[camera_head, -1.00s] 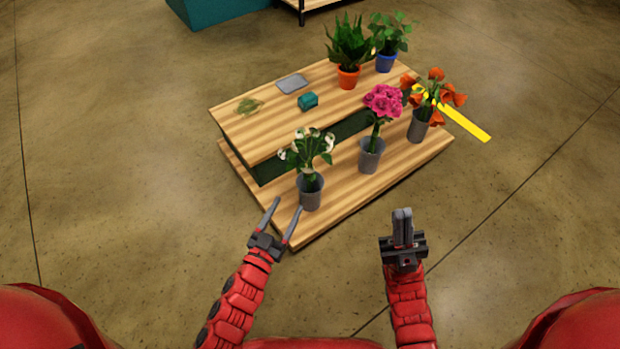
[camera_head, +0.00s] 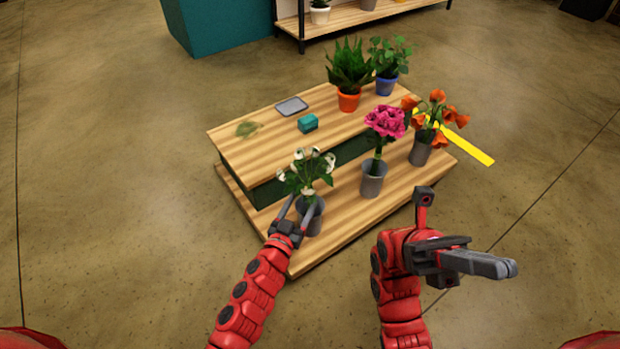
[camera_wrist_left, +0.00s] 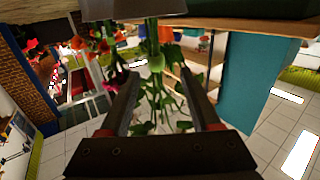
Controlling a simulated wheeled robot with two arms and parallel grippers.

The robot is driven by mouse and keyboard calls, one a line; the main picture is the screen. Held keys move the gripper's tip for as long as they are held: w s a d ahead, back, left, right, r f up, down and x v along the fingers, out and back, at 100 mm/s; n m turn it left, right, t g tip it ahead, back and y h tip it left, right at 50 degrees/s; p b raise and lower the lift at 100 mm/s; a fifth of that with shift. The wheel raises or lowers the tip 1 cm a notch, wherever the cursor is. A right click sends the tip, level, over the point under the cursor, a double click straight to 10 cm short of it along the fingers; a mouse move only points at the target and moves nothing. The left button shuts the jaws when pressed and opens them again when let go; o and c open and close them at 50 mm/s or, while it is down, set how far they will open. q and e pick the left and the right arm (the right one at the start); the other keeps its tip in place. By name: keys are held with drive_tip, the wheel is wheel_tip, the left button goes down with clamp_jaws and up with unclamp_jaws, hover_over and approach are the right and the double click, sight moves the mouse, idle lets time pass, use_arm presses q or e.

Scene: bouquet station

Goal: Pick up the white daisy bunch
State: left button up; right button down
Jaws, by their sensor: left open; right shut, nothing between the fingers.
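The white daisy bunch (camera_head: 307,172) stands upright in a grey pot (camera_head: 309,217) at the near left of the low wooden step. My left gripper (camera_head: 297,206) is open at the pot, its fingers reaching up to the stems near the pot rim. In the left wrist view, green stems and leaves (camera_wrist_left: 160,95) show between the two open fingers (camera_wrist_left: 155,105), and the grey pot (camera_wrist_left: 135,8) is at the top edge. I cannot tell whether the fingers touch the stems. My right gripper (camera_head: 490,266) is shut and empty, in front of the stand, pointing right.
A pink bunch (camera_head: 384,122) and an orange bunch (camera_head: 433,118) stand in grey pots along the lower step. Open floor surrounds the stand.

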sight(308, 194)
use_arm(q)
drive_tip(key=x, duration=0.2)
drive_tip(key=b+x, duration=0.1)
drive_tip(key=x, duration=0.1)
drive_tip(key=shift+d, duration=0.35)
drive_tip(key=shift+w+d+r, duration=0.15)
drive_tip(key=shift+w+r, duration=0.05)
drive_tip(key=shift+w, duration=0.25)
clamp_jaws()
use_arm(e)
drive_tip(key=s+d+r+n+t+h, duration=0.1)
drive_tip(key=s+d+n+t+h, duration=0.2)
drive_tip(key=s+t+h, duration=0.1)
drive_tip(key=shift+s+d+n+t, duration=0.3)
drive_tip(key=shift+s+t, duration=0.15)
drive_tip(key=shift+t, duration=0.15)
drive_tip(key=shift+r, duration=0.1)
